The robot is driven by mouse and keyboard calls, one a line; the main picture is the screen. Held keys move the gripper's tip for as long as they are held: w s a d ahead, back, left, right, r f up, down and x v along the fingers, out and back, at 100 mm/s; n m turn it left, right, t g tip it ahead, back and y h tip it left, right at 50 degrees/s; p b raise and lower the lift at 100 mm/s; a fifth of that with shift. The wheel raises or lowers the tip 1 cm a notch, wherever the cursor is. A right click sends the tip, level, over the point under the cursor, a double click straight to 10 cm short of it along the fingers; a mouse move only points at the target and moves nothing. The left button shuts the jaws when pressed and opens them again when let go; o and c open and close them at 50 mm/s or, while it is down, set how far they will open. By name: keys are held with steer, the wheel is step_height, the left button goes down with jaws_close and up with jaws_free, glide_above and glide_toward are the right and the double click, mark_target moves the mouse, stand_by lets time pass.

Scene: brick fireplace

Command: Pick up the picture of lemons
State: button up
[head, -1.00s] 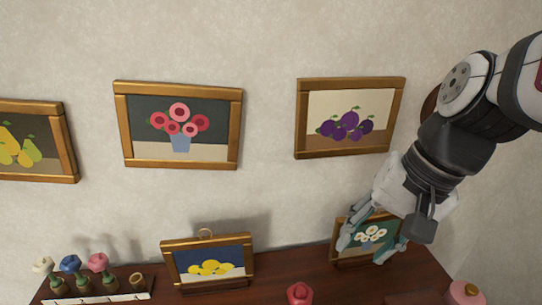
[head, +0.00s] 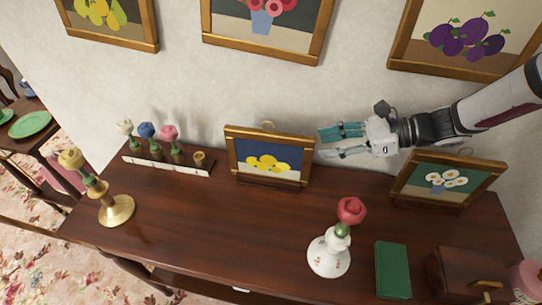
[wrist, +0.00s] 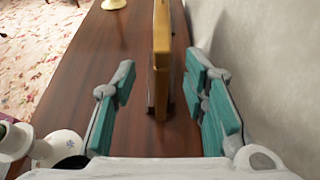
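The picture of lemons (head: 268,160) shows yellow fruit on blue in a gold frame. It stands upright on the dark wooden cabinet top (head: 230,225), close to the wall. My gripper (head: 322,143) is just right of the picture in the head view, fingers pointing left toward its right edge. In the wrist view the frame (wrist: 161,60) shows edge-on, between my two teal-padded fingers (wrist: 165,100). The fingers are spread apart, with a gap on both sides of the frame. The gripper is open and holds nothing.
A white-flower picture (head: 447,180) stands to the right. A white vase (head: 329,256), a green book (head: 393,270) and a wooden box (head: 466,275) are in front. A flower rack (head: 165,164) and a brass candlestick (head: 117,210) are at left. Framed pictures hang above.

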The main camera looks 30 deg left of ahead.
mark_target(300, 147)
steer(key=x, duration=0.7)
steer(key=shift+w+a+f+p, duration=0.1)
steer(key=shift+a+f+p, duration=0.15)
steer(key=shift+f+p, duration=0.05)
jaws_close()
